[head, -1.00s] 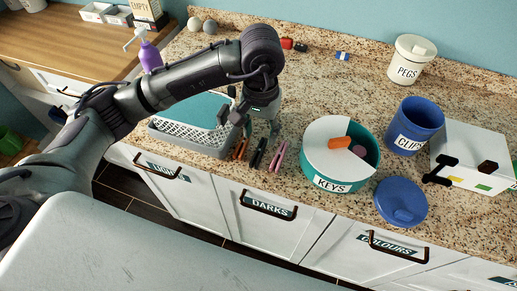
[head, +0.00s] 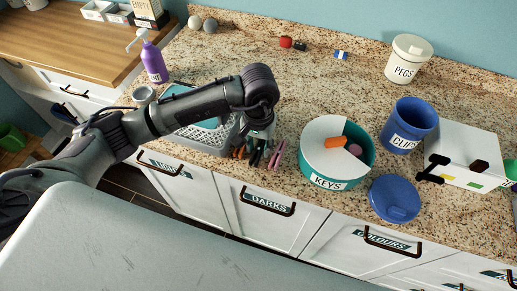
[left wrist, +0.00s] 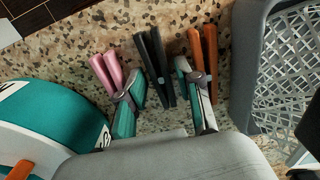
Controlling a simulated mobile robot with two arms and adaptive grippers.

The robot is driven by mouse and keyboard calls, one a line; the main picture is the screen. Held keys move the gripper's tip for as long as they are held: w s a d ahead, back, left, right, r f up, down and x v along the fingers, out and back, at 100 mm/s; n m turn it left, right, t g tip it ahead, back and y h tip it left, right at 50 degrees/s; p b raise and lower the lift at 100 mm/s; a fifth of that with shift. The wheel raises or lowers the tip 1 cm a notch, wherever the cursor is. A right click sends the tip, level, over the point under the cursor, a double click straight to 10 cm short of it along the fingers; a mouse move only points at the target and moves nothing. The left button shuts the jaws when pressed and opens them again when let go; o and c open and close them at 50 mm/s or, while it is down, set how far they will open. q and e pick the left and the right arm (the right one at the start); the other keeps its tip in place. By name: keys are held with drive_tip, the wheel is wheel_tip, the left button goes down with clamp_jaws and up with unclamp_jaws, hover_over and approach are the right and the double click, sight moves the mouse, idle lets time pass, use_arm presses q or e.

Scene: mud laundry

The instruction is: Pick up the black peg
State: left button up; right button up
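The black peg (left wrist: 155,62) lies on the speckled counter between a pink peg (left wrist: 106,70) and an orange peg (left wrist: 203,50), as the left wrist view shows. My left gripper (left wrist: 158,82) is open, with one finger on each side of the black peg. One finger is in the gap towards the pink peg, the other in the gap towards the orange peg. In the head view my left gripper (head: 256,150) is low over the pegs and partly hides the black and orange ones; the pink peg (head: 277,154) shows beside it. My right gripper is not in view.
A grey basket (left wrist: 243,65) stands close beside the orange peg. A teal KEYS tub (head: 337,178) stands on the other side, near the pink peg. A blue CLIPS pot (head: 411,125), its lid (head: 394,198) and a white box (head: 470,155) are farther right.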

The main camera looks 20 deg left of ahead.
sight(259, 148)
use_arm(q)
drive_tip(key=c, duration=0.5)
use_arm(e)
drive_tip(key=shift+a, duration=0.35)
use_arm(q)
drive_tip(key=shift+r, duration=0.1)
drive_tip(key=shift+r+b, duration=0.4)
drive_tip(key=shift+r, duration=0.1)
wheel_tip(259, 148, up, 3)
drive_tip(key=shift+w+f+b, duration=0.1)
drive_tip(key=shift+b, duration=0.6)
drive_tip(key=shift+s+d+r+b, duration=0.4)
drive_tip(key=shift+s+d+r, duration=0.85)
drive_tip(key=shift+s, duration=0.3)
drive_tip(key=shift+s+d+r+b, duration=0.45)
drive_tip(key=shift+s+d+r, duration=0.7)
drive_tip(key=shift+s, duration=0.4)
drive_tip(key=shift+s+d+r+b, duration=0.4)
drive_tip(key=shift+s+d+r, duration=0.85)
drive_tip(key=shift+s, duration=0.3)
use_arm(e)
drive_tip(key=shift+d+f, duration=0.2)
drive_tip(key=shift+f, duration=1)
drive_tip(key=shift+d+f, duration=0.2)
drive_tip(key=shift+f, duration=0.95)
use_arm(q)
drive_tip(key=shift+f, duration=0.1)
